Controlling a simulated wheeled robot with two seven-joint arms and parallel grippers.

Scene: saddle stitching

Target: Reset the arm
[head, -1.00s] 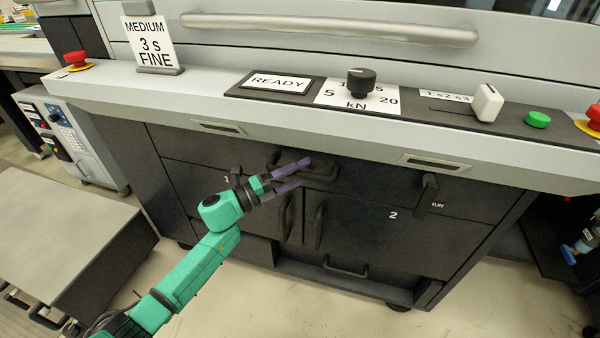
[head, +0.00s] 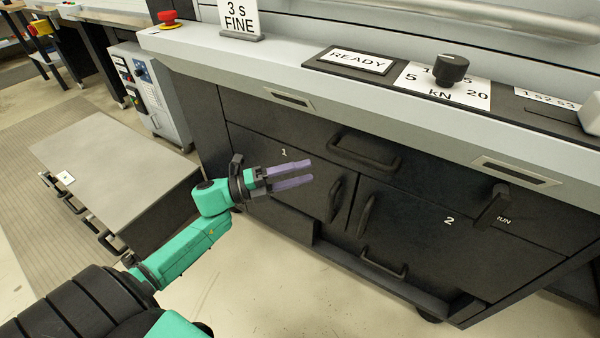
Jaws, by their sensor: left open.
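My left arm comes in from the lower left, green with black joints. My left gripper (head: 302,174) has purple fingers and is open, with a gap between them and nothing in it. It is in front of the dark cabinet (head: 300,227) of the machine, near the drawer marked 1, and points right. I cannot tell whether it touches the cabinet front. My right gripper is not in view.
A black knob (head: 450,69) and a READY plate (head: 356,60) sit on the machine's ledge. Black handles, such as the drawer handle (head: 365,153), stick out in front. A grey-topped low unit (head: 115,165) stands left. Pale floor (head: 270,290) is free below.

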